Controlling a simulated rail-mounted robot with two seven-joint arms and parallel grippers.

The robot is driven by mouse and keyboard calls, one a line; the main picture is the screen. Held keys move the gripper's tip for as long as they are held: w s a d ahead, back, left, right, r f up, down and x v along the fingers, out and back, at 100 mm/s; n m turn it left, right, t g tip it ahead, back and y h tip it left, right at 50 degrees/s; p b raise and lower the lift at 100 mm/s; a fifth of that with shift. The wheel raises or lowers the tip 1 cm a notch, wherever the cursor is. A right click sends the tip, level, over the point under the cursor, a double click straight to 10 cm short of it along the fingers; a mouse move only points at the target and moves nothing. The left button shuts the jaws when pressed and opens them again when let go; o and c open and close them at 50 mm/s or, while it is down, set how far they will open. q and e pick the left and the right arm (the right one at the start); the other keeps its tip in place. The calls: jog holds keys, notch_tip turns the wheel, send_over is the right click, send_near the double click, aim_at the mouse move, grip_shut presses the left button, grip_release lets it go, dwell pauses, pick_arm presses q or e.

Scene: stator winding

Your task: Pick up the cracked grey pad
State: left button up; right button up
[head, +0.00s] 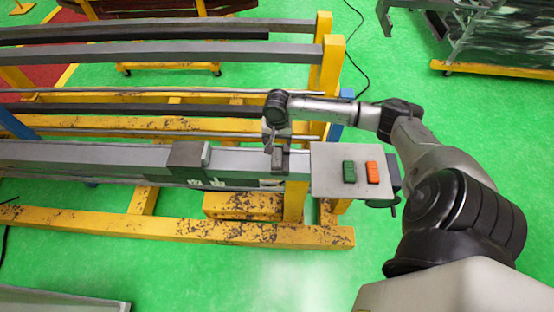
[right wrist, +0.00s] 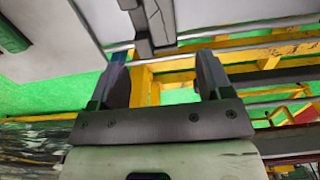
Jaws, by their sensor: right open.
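The cracked grey pad (right wrist: 160,20) shows at the top middle of the right wrist view, with dark crack lines on its pale face. In the head view, a small grey block that looks like this pad (head: 278,162) sits on the near grey bar, beside the panel. My right gripper (head: 270,147) is above the bar, pointing down close to the pad. In the right wrist view the right gripper (right wrist: 160,75) has its fingers wide apart, with nothing between them. The pad lies beyond the fingertips, apart from them. My left gripper is in neither view.
A light grey panel (head: 325,187) with a green pad (head: 349,172) and an orange pad (head: 372,172) stands just right. A larger grey block (head: 187,160) sits on the bar (head: 80,155) to the left. Yellow rack posts (head: 332,75) rise behind the gripper.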

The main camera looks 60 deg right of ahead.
aim_at(277, 156)
jog(key=shift+a+f+b, duration=0.15)
jog(key=shift+f+b, duration=0.15)
jog(key=shift+f, duration=4.75)
jog(key=c, duration=1)
jog(key=shift+r, duration=0.1)
